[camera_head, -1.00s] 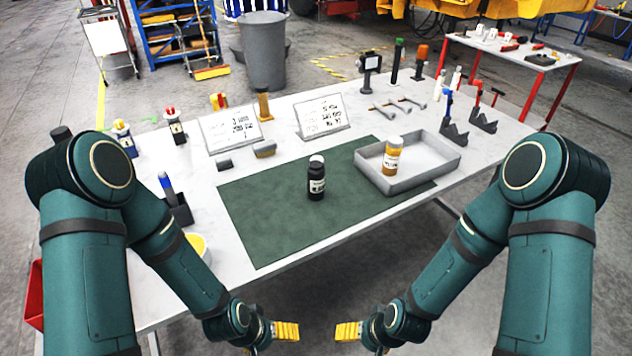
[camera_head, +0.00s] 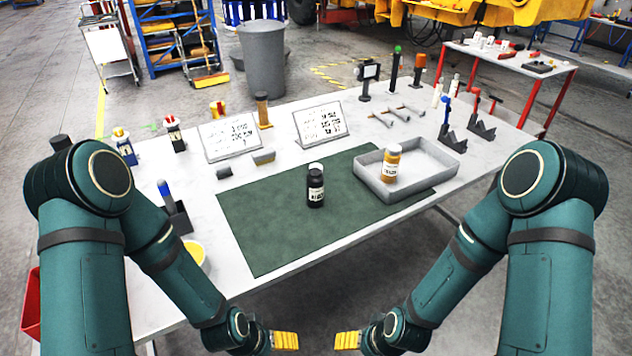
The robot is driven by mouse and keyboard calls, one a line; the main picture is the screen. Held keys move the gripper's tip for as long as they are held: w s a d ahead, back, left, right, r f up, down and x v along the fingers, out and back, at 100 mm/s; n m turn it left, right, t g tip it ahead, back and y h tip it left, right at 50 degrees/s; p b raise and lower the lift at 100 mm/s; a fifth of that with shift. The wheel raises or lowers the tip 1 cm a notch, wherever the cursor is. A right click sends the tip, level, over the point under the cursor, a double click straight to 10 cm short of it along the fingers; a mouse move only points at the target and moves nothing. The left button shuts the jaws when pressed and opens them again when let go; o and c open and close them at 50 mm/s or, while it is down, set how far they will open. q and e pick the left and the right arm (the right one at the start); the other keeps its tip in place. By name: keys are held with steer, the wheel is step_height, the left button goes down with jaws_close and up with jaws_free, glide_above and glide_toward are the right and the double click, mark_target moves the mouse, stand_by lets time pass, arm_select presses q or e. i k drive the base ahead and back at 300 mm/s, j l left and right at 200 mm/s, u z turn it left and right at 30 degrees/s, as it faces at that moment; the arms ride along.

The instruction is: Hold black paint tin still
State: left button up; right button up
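The black paint tin (camera_head: 315,188) stands upright on the dark green mat (camera_head: 270,233), with a white top and a pale label. My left gripper (camera_head: 285,341) is in front of the table's near edge, well short of the tin and touching nothing. My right gripper (camera_head: 347,341) is level with it, a little to the right, also apart from everything. Their yellow fingers point toward each other across a gap. The fingers show edge-on and small, so I cannot tell whether either gripper is open or shut.
A grey tray (camera_head: 432,171) holding an orange-brown tin (camera_head: 391,163) is right of the black tin. Two white sign boards (camera_head: 320,122) stand behind the mat. A yellow-topped tub (camera_head: 193,253) is at the left. The mat around the black tin is clear.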

mark_target(315, 179)
steer(key=i+l+z, duration=0.15)
steer(key=i+z, duration=0.55)
steer(key=k+l, duration=0.05)
steer(key=k, duration=0.05)
